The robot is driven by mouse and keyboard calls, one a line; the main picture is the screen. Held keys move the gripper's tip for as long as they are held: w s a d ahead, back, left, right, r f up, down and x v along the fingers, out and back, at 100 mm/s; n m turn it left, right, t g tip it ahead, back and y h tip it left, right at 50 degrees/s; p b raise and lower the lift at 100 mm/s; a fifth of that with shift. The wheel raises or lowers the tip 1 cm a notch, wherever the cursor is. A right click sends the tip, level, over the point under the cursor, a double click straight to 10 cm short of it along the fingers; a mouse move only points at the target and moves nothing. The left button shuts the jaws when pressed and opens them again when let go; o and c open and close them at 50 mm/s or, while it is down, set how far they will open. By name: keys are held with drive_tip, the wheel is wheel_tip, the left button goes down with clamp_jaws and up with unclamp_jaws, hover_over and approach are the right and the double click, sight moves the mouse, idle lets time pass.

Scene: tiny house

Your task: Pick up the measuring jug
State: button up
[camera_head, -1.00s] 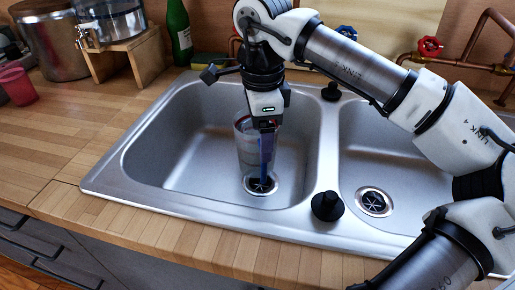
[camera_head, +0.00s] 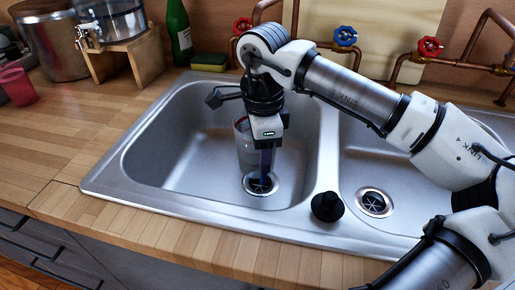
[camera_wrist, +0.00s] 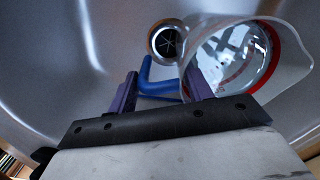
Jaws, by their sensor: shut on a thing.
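The measuring jug (camera_head: 244,153) is clear, with a red line around it. It is in the left basin of the sink, partly hidden behind my gripper (camera_head: 267,162). In the wrist view the jug (camera_wrist: 287,88) is at the right, with its wide mouth toward the camera. Its blue handle (camera_wrist: 147,75) lies between the two purple fingers of my gripper (camera_wrist: 162,90). My gripper points down and is shut on the handle. I cannot tell whether the jug touches the basin floor.
The steel sink's left basin (camera_head: 165,165) surrounds the jug, with a drain (camera_head: 259,185) beside it. A black stopper (camera_head: 327,206) stands on the divider. Behind are a sponge (camera_head: 209,62), a green bottle (camera_head: 179,32) and copper pipes with valves (camera_head: 430,46). The wooden counter's left front is clear.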

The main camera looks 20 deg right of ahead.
clamp_jaws()
drive_tip(key=shift+r, duration=0.2)
drive_tip(key=shift+r, duration=0.45)
drive_tip(key=shift+s+a+b, duration=0.5)
drive_tip(key=shift+s+a, duration=1.75)
drive_tip(key=shift+s, duration=1.05)
wheel_tip(320, 180, up, 14)
drive_tip(key=p, duration=0.1)
drive_tip(key=shift+f, duration=0.2)
drive_tip(key=shift+r, duration=0.15)
